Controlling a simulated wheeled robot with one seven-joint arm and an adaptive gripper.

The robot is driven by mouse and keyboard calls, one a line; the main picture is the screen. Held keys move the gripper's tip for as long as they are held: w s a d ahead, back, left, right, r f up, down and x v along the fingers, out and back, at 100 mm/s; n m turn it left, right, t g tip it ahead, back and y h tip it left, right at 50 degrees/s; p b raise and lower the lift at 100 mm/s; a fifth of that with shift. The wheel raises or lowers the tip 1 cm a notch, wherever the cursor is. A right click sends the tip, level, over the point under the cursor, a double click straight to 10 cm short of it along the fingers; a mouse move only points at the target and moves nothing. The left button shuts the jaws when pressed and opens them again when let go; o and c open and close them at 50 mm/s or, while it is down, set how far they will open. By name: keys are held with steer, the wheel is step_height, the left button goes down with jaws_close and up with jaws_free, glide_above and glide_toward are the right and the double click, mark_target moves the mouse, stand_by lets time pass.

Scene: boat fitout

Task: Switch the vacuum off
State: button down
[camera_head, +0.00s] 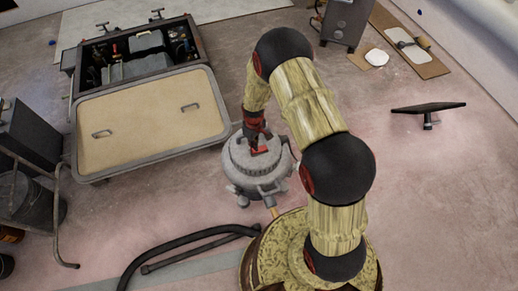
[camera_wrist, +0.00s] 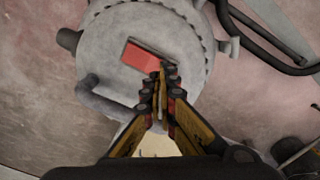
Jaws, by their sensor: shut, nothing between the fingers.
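The vacuum (camera_head: 242,172) is a round grey canister on the floor in front of my base. In the wrist view its grey top (camera_wrist: 105,45) fills the upper middle. A red rocker switch (camera_wrist: 143,57) sits in a recess on that top. My gripper (camera_wrist: 160,72) is shut and empty, with its fingertips over the lower right end of the switch. Whether the tips touch the switch I cannot tell. In the head view my gripper (camera_head: 258,148) is above the vacuum's top and hides part of it.
A black hose (camera_head: 185,243) lies on the floor at the front. An open tool chest (camera_head: 150,112) stands at the back left. A bucket (camera_head: 30,200) and a metal frame stand at the left. The right floor is mostly clear.

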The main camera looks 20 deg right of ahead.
steer(key=shift+f+b, duration=0.65)
steer(key=shift+f, duration=0.55)
stand_by(0.5)
steer(key=shift+r, duration=0.1)
steer(key=shift+r+p, duration=2.5)
steer(key=shift+r, duration=1)
